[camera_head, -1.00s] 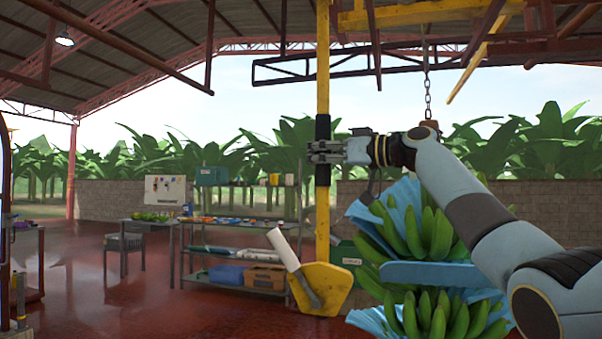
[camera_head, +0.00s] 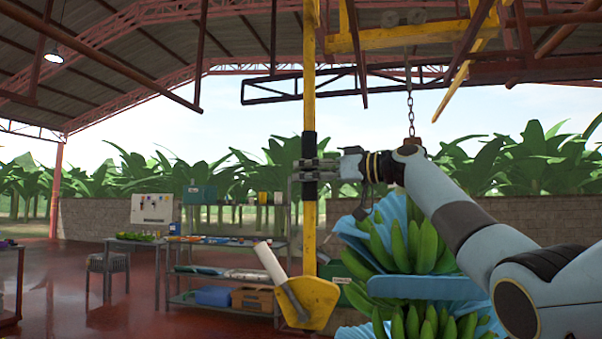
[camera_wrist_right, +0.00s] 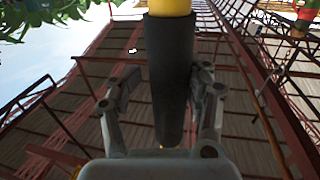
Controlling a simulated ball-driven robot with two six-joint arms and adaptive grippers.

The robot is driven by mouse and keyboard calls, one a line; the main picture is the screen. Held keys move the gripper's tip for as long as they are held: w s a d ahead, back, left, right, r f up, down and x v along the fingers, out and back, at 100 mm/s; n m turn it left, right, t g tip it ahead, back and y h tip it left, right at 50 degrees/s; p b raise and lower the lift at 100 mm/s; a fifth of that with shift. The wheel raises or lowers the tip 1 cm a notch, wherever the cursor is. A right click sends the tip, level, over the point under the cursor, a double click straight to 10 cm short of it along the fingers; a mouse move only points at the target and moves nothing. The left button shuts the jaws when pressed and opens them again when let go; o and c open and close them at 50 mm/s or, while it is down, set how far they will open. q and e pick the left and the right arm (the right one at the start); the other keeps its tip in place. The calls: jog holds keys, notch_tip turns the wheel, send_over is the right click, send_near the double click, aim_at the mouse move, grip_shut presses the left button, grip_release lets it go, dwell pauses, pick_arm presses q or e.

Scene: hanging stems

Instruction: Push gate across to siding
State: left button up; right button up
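The gate shows as an upright yellow pole (camera_head: 310,85) with a black sleeve (camera_head: 310,144) and a broad yellow plate (camera_head: 316,302) at its foot. My right gripper (camera_head: 308,168) reaches in from the right at the sleeve. Overhead are a yellow beam (camera_head: 405,38) and a dark truss rail (camera_head: 285,90); I cannot tell which part is the siding. My left gripper is out of view.
Green banana bunches (camera_head: 412,245) with blue sheets hang from a chain (camera_head: 410,108), close beneath my right arm. A shelf rack (camera_head: 222,240) and a table (camera_head: 135,242) stand behind, left of the pole.

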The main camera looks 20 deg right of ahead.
jog(key=shift+o, duration=1.1)
jog(key=shift+d, duration=0.5)
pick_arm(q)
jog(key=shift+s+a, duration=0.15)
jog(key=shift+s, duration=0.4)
pick_arm(e)
jog(key=shift+r, duration=0.1)
jog(key=v, duration=1.1)
jog(key=shift+s+d, duration=0.2)
jog(key=shift+s, duration=0.15)
